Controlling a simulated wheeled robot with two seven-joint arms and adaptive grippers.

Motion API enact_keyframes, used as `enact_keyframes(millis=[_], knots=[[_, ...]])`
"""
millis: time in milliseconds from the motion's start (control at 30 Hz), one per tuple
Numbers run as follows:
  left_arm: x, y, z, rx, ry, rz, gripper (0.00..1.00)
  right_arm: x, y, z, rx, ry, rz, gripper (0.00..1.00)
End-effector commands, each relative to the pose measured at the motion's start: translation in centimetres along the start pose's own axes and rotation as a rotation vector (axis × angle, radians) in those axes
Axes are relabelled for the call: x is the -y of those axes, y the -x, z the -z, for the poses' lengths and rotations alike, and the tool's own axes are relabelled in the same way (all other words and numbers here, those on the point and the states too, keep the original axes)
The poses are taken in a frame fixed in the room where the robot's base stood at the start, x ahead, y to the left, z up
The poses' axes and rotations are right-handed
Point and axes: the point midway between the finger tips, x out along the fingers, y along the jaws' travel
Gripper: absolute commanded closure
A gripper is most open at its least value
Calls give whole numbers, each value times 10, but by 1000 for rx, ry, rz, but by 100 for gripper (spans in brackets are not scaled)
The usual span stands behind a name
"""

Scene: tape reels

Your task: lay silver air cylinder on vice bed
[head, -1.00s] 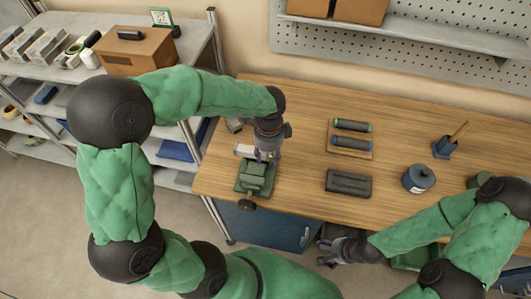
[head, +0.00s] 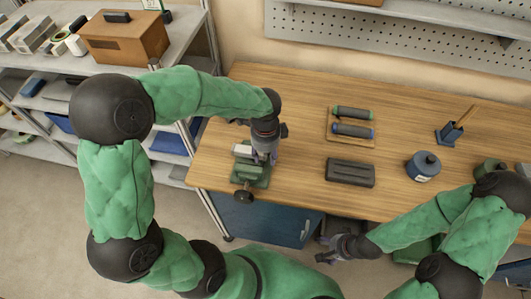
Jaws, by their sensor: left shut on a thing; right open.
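The green vice (head: 250,174) stands at the left front of the wooden bench, its dark round handle (head: 243,197) towards the front edge. My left gripper (head: 264,158) points down over the right side of the vice. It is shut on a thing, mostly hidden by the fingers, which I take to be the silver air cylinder. A pale silvery block (head: 243,150) shows at the vice, left of the gripper; I cannot tell if it is a jaw. Whether the held thing touches the vice bed is hidden. My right gripper (head: 328,252) is open and empty, in front of the bench.
A wooden tray (head: 367,142) holds two dark cylinders, one with green ends, one with blue. A dark grey case (head: 350,173), a blue-grey canister (head: 423,167) and a blue holder (head: 448,134) stand to the right. Bare bench lies between vice and tray.

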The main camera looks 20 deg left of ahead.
Motion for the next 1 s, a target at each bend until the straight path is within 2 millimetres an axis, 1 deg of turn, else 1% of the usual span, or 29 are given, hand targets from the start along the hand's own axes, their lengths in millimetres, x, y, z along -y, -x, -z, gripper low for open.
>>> enact_keyframes(millis=[33, 1000], knots=[[-2, -5, 0, 2, -1, -6, 99, 0, -1, 0, 0, 0, 0, 24], [-7, -19, 0, 5, -2, -21, 99, -2, -6, 0, 0, 0, 0, 24]])
